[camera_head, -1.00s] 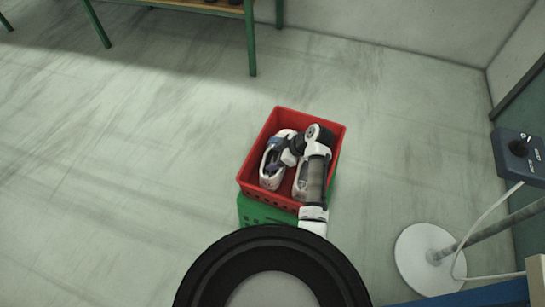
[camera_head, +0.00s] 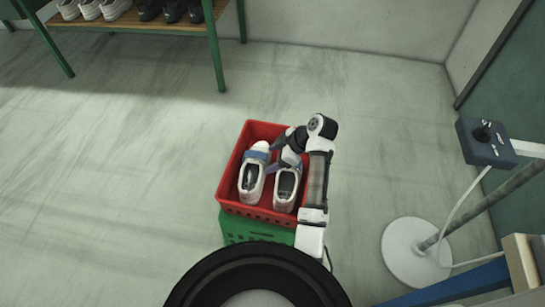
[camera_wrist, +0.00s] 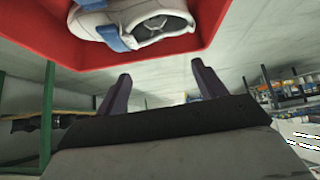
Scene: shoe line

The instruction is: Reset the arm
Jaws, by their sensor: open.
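My gripper (camera_head: 275,166) is at the end of my bent arm, above the red crate (camera_head: 226,192) and close to its two shoes. In the wrist view my gripper (camera_wrist: 161,84) has its two dark fingers wide apart with nothing between them. A white shoe with a blue band (camera_head: 251,181) lies on the left in the crate. A second white shoe (camera_head: 286,190) lies on the right, its far end partly hidden by my gripper. In the wrist view the red crate (camera_wrist: 40,40) and a white shoe with a blue band (camera_wrist: 150,25) show at the top.
The red crate rests on a green crate (camera_head: 240,230). On the right stands a pole with a round white base (camera_head: 405,255) and a dark control box (camera_head: 486,142). A green-legged shoe rack (camera_head: 160,28) is at the back. Floor left of the crates is clear.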

